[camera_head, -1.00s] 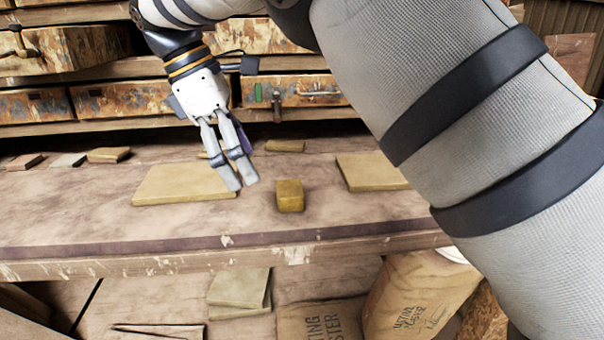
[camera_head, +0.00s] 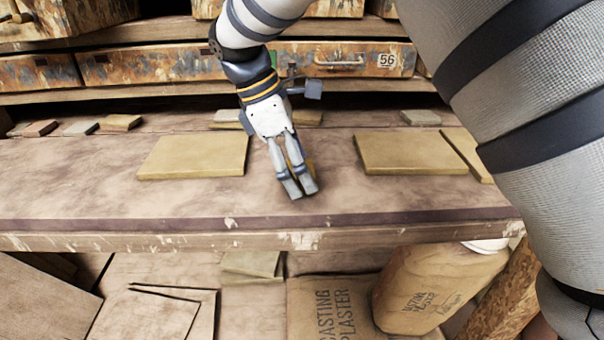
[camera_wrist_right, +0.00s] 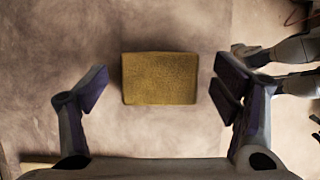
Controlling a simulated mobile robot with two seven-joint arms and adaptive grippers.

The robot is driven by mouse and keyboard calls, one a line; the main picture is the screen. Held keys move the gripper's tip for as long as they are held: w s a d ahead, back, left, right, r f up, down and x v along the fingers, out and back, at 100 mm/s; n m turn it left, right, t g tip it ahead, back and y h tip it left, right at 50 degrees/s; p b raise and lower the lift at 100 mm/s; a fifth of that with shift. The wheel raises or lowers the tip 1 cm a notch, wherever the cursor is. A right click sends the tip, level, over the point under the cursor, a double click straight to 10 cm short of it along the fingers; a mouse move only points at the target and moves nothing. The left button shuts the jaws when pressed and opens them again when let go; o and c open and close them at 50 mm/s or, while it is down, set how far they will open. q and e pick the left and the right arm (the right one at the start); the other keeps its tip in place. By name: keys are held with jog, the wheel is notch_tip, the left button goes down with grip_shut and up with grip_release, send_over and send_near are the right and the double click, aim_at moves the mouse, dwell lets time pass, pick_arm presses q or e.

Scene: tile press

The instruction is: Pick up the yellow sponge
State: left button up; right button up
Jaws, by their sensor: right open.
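The yellow sponge (camera_wrist_right: 160,78) is a small block lying on the worktop. In the right wrist view it lies between the spread fingers of my right gripper (camera_wrist_right: 160,92), with a clear gap on both sides. In the head view my right gripper (camera_head: 301,188) points down over the worktop near its front edge. The gripper hides nearly all of the sponge there; a sliver of yellow shows beside the fingers. My right gripper is open and holds nothing. My left gripper is not in the head view.
Flat yellowish tiles lie on the worktop (camera_head: 80,185) to the left (camera_head: 195,156) and right (camera_head: 410,153) of the gripper. Smaller pieces lie along the back, below rusty drawers (camera_head: 345,62). Plaster sacks (camera_head: 420,290) stand below the front edge. The worktop's front left is clear.

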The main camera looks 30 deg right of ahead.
jog(key=shift+d+f, duration=0.15)
jog(key=shift+f, duration=0.2)
jog(key=c, duration=1.1)
